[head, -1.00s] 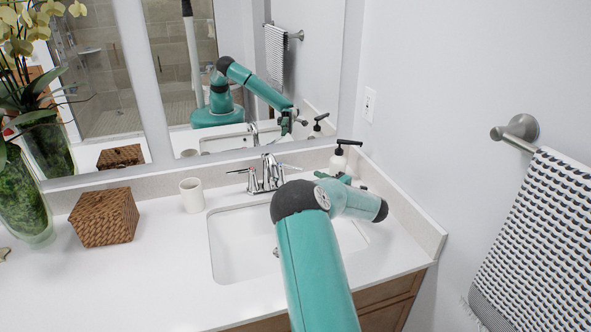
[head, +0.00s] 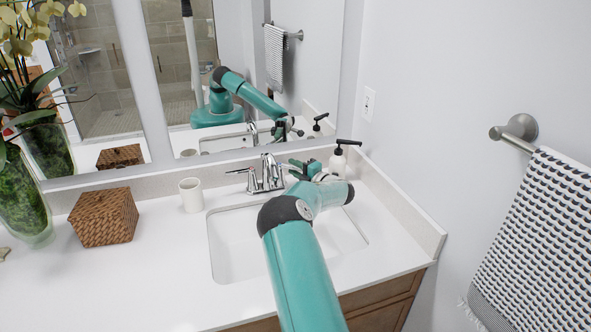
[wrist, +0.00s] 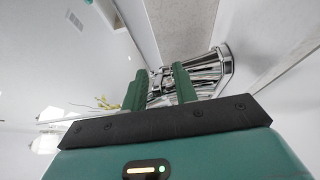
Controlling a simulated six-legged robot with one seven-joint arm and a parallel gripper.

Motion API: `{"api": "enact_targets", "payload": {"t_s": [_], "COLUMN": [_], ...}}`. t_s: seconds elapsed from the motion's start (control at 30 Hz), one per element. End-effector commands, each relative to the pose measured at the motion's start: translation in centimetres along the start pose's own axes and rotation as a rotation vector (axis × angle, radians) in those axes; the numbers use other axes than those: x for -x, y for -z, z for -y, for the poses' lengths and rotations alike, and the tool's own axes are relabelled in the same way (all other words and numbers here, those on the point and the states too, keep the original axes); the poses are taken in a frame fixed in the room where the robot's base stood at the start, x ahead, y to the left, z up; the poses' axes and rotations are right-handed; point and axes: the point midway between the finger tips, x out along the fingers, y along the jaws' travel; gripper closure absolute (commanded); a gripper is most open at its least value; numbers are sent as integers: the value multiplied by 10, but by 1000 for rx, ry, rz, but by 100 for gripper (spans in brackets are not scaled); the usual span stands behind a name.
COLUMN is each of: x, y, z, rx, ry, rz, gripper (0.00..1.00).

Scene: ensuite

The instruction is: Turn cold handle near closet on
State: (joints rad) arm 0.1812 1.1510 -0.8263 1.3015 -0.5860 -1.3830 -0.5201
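A chrome faucet (head: 267,174) with a lever handle on each side stands behind the white sink. Its left handle (head: 238,171) points left; the right handle is mostly hidden by my gripper (head: 299,168), which is at the faucet's right side. In the wrist view my gripper (wrist: 157,74) has its two green fingers apart, so it is open. Chrome faucet parts (wrist: 208,72) show behind and between the fingers. Whether a finger touches the right handle cannot be told. No label shows which handle is cold.
A soap bottle (head: 338,162) with a dark pump stands just right of my gripper. A white cup (head: 191,195) and a wicker box (head: 104,217) stand left of the sink (head: 228,262). The mirror is close behind; a towel (head: 535,245) hangs on the right wall.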

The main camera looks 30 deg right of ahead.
Motion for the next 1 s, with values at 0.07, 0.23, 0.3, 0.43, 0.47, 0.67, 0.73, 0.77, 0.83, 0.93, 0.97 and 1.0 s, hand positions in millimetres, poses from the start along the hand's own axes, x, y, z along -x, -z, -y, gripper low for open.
{"api": "enact_targets", "payload": {"t_s": [0.07, 0.23, 0.3, 0.43, 0.47, 0.67, 0.73, 0.77, 0.83, 0.93, 0.97, 1.0], "x": [0, 0, 0, 0, 0, 2, 3, 4, 4, 4, 4, 4], "y": [0, 0, 0, 1, 2, 7, 7, 8, 7, 7, 7, 7], "z": [0, 0, 0, -1, -2, -2, -2, -1, -1, -1, -1, -1], "rx": [0, 0, 0, -1, 0, -1, 0, 0, 0, 0, 0, 0], "ry": [0, 0, 0, -3, -4, -4, -2, -2, -1, -1, -1, -1], "rz": [0, 0, 0, 17, 28, 121, 138, 142, 143, 142, 142, 142], "gripper": [88, 100, 100, 100, 100, 100, 100, 100, 100, 100, 100, 100]}}
